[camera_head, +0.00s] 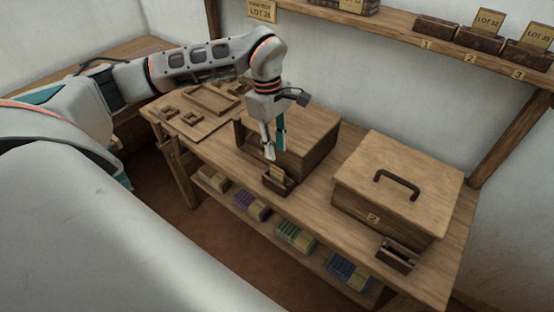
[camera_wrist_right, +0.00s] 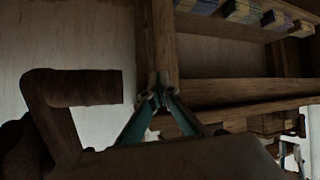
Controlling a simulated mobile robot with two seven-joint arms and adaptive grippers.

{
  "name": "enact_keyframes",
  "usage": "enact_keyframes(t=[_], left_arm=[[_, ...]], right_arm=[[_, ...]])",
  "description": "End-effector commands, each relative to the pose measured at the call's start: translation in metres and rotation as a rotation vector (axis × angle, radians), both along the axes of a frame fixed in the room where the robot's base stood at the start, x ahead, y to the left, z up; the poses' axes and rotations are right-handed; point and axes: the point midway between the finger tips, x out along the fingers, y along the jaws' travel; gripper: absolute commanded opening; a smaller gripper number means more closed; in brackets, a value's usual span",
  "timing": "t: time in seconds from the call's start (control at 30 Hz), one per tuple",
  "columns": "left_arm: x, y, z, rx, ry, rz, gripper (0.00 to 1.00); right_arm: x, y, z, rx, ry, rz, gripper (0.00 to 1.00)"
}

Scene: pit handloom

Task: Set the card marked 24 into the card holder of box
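My left gripper (camera_head: 274,149) points down with its two fingers apart and nothing seen between them. Just below it, a small tan card (camera_head: 278,174) stands in a dark card holder (camera_head: 275,184) in front of the left box (camera_head: 312,130); I cannot read its number. The right box (camera_head: 400,180) has a dark handle on its lid and a small number plate, apparently 2. A second card holder (camera_head: 397,256) in front of it shows no card. My right gripper (camera_wrist_right: 161,88) shows only in the right wrist view, its fingertips together with nothing clearly held.
A wall sign (camera_head: 261,11) reads LOT 24. The wall shelf (camera_head: 450,52) bears numbered holders, with cards reading LOT 32 and apparently LOT 36. Wooden frames (camera_head: 208,98) lie at the table's left. Coloured bundles (camera_head: 295,236) sit on the lower shelf. The tabletop between the boxes is clear.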

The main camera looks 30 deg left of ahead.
Motion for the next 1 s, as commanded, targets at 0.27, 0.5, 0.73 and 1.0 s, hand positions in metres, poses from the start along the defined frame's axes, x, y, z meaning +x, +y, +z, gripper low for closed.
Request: enact_keyframes(t=[0.27, 0.5, 0.73, 1.0], left_arm=[[0.001, 0.005, 0.033, 0.001, -0.001, 0.000, 0.22], [0.000, 0.005, 0.036, 0.000, 0.001, 0.000, 0.22], [0.000, 0.005, 0.036, 0.000, 0.001, 0.000, 0.22], [-0.001, -0.014, 0.030, -0.043, -0.006, -0.022, 0.22]], right_arm=[[0.000, 0.000, 0.001, 0.000, 0.000, 0.000, 0.00], [0.000, 0.000, 0.001, 0.000, -0.001, 0.000, 0.00], [0.001, 0.000, 0.002, 0.001, -0.003, 0.000, 0.00], [0.001, 0.000, 0.002, 0.000, -0.003, 0.000, 0.00]])
